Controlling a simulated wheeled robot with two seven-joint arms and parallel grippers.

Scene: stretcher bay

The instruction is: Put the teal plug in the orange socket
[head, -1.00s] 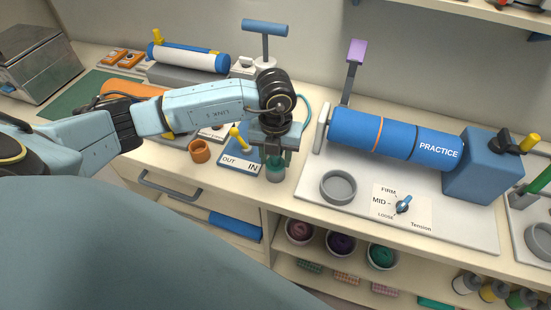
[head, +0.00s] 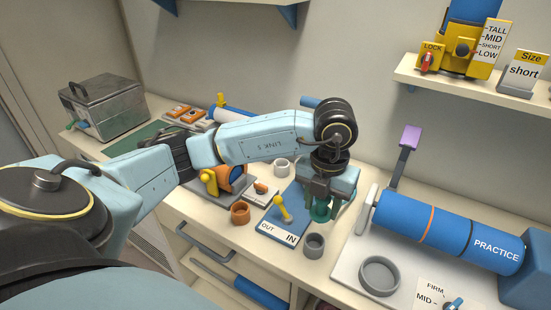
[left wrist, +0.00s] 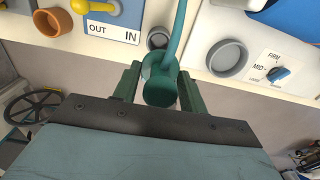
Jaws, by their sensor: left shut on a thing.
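The teal plug (head: 320,209) is held between the fingers of my left gripper (head: 322,200), which is shut on it. In the left wrist view the plug (left wrist: 160,92) sits between the green fingers, with a teal cord running up from it. The plug is in the air, apart from the grey socket (head: 314,245), whose open top shows below it. The orange socket (head: 240,213) stands to the left, beyond the IN/OUT plate, and looks empty. It also shows at the upper left in the left wrist view (left wrist: 54,22). My right gripper is not in view.
The blue IN/OUT plate (head: 270,232) with its yellow lever (head: 282,208) lies between the two sockets. A pale ring-shaped cup (head: 281,168) stands behind. The blue PRACTICE cylinder (head: 445,231) and a grey ring (head: 380,275) are at the right.

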